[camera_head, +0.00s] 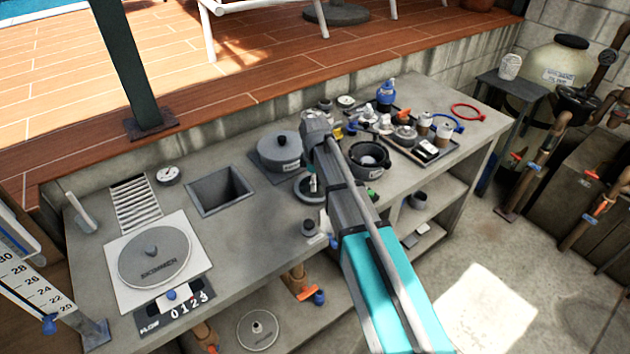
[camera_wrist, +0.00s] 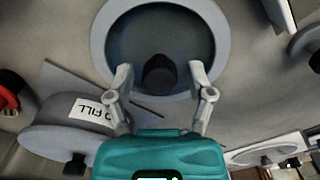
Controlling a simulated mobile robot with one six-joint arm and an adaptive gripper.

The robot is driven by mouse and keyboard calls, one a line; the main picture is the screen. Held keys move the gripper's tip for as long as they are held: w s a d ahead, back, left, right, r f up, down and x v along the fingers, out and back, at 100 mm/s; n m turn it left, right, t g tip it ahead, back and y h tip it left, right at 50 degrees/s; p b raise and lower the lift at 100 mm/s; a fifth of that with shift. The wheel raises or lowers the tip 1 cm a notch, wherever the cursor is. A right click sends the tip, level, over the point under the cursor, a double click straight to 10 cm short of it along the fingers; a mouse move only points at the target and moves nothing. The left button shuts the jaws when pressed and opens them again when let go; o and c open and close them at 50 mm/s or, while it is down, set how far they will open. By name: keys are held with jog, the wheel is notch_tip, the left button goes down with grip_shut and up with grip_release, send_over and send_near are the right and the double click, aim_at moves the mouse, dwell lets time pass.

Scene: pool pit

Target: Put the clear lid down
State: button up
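The clear lid, a round grey ring with a dark see-through middle and a black knob, shows in the wrist view (camera_wrist: 190,45) and appears to lie on the counter. In the head view its rim (camera_head: 299,197) shows partly behind my arm. My gripper (camera_wrist: 161,75) has its two fingers apart, one on each side of the knob, with a visible gap to each finger. In the head view the fingertips are too small and covered to make out.
A lidded grey pot (camera_head: 278,150) labelled FILL stands close behind the lid. A black pot (camera_head: 366,172) and a dark tray (camera_head: 455,145) with bottles are to the right. Bare counter (camera_head: 245,235) lies between.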

jog(key=shift+r, duration=0.15)
dwell(0.3)
notch_tip(320, 180, up, 12)
jog(key=p, duration=1.2)
dwell(0.6)
jog(key=s+d+m, duration=1.6)
jog(key=s+d, duration=0.1)
jog(key=s, duration=0.2)
jog(key=shift+s, duration=0.2)
